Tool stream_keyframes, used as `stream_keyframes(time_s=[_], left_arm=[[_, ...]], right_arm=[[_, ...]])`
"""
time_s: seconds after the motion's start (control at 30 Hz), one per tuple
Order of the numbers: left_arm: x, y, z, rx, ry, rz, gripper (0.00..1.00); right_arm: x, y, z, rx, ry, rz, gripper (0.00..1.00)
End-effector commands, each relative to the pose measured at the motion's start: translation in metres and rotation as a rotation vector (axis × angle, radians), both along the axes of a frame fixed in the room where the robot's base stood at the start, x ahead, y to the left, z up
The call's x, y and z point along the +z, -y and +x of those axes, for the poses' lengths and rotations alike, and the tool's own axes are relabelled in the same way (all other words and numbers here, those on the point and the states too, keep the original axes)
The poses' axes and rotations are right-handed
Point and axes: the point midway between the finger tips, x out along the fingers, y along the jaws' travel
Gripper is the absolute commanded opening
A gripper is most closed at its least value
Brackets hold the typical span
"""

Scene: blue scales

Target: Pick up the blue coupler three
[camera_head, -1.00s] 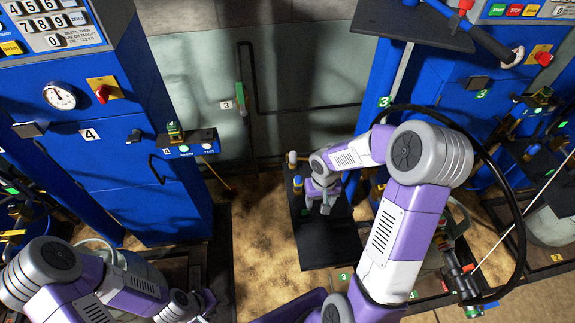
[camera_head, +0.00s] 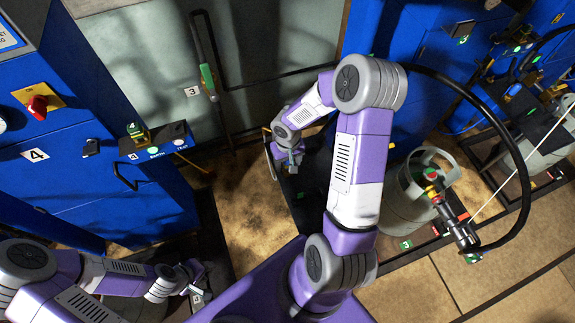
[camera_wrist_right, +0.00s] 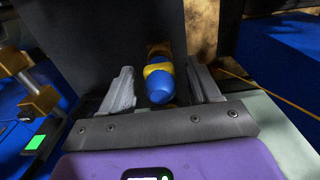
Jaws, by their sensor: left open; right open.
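A blue coupler with a yellow band (camera_wrist_right: 160,84) stands in the right wrist view, its rounded end toward the camera. It lies between the two grey fingers of my right gripper (camera_wrist_right: 161,70), with a visible gap on each side. In the head view my right gripper (camera_head: 288,165) is low at the black stand, and I cannot make out the coupler there; the gripper and wrist cover that spot. My right gripper is open. My left gripper (camera_head: 197,284) is open and empty at the lower left, far from the coupler.
A blue cabinet marked 4 (camera_head: 80,195) stands at left and another blue cabinet (camera_head: 400,130) at right. A grey gas cylinder (camera_head: 405,200) with a black hose (camera_head: 500,150) is right of my right arm. Brown floor (camera_head: 250,205) lies open between the cabinets.

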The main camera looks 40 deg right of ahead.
Motion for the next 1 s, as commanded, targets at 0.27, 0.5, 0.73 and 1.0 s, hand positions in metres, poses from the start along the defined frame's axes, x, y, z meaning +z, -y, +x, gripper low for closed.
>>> stream_keyframes(time_s=[0.27,0.5,0.73,1.0], left_arm=[[-0.001,0.000,0.000,0.000,0.000,0.000,0.43],[-0.001,0.000,0.000,0.000,0.000,0.000,0.43],[-0.001,0.000,0.000,0.000,0.000,0.000,0.43],[0.003,0.000,0.000,0.000,0.000,0.000,0.43]], right_arm=[[-0.005,0.000,0.000,0.000,0.001,0.000,0.62],[-0.005,0.000,0.000,0.000,0.001,0.000,0.28],[-0.005,0.000,0.000,0.000,0.001,0.000,0.04],[0.008,0.001,0.001,-0.002,0.004,-0.002,0.04]])
